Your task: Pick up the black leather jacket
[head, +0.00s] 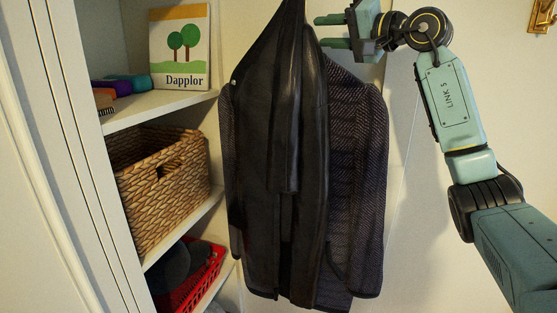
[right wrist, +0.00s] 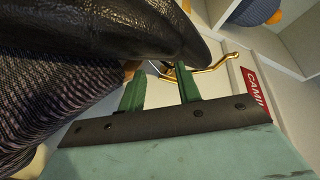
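The black leather jacket (head: 287,120) hangs in the middle of the head view. Its smooth, shiny dark front lies against a herringbone-patterned dark part (head: 358,170); I cannot tell if that is a separate garment. My right gripper (head: 328,31) is beside the jacket's upper right side, fingers pointing left and spread apart. In the right wrist view, the black leather (right wrist: 140,25) is close beyond the two green fingertips (right wrist: 160,80). The gap between the fingers looks empty, with a brass hook (right wrist: 200,70) behind. The jacket's top is cut off in the head view. My left gripper is not in view.
White shelves at left hold a Dapplor picture book (head: 180,48), a wicker basket (head: 165,190) and a red basket (head: 195,280). Another brass fitting (head: 541,15) is on the wall at top right.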

